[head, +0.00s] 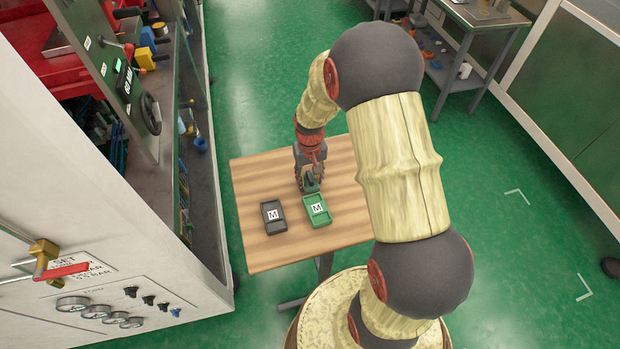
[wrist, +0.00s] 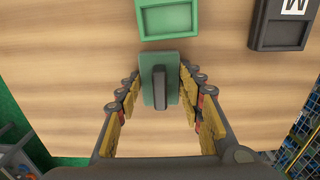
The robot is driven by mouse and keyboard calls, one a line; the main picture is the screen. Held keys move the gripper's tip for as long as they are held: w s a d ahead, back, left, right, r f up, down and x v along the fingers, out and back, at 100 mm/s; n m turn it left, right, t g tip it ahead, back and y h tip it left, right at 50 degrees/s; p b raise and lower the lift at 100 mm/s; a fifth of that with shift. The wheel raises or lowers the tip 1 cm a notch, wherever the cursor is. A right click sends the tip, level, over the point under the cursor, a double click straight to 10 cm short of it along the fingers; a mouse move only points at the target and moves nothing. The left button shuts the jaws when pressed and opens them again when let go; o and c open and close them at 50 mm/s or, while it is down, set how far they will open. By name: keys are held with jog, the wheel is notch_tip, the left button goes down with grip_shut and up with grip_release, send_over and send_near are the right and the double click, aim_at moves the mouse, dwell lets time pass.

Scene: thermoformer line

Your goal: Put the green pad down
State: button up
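The green pad (wrist: 146,90), a flat plate with a dark upright grip bar (wrist: 160,88), appears to lie flat on the wooden table (head: 262,172). In the wrist view it is just beside the near edge of a green tray (wrist: 166,20), with a narrow strip of wood between them. My gripper (wrist: 160,75) is over the pad with its fingers spread on both sides, clear of the grip bar. In the head view my gripper (head: 311,184) points down behind the green tray (head: 317,211), hiding most of the pad.
A black tray (head: 273,217) marked M lies left of the green one, which also bears an M. Bare tabletop surrounds them. A machine cabinet (head: 120,240) with gauges stands close on the left; a metal bench (head: 480,20) is at the back right.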

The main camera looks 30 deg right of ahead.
jog(key=o, duration=0.4)
jog(key=shift+o, duration=0.2)
notch_tip(320, 180, up, 12)
jog(key=p, duration=0.3)
notch_tip(320, 180, up, 7)
jog(key=t, duration=0.1)
send_over(310, 176)
jog(key=s+a, duration=0.1)
jog(key=a, duration=0.2)
jog(key=s+a+r+n+t, duration=0.1)
jog(key=s+a+r+t, duration=0.1)
jog(key=s+a+r, duration=0.3)
jog(key=s+a+r+n+t, duration=0.2)
jog(key=s+a+r, duration=0.2)
jog(key=s+r, duration=0.8)
jog(key=shift+s+a+r+t, duration=0.15)
jog(key=shift+s+a+t, duration=0.2)
jog(key=shift+s, duration=0.3)
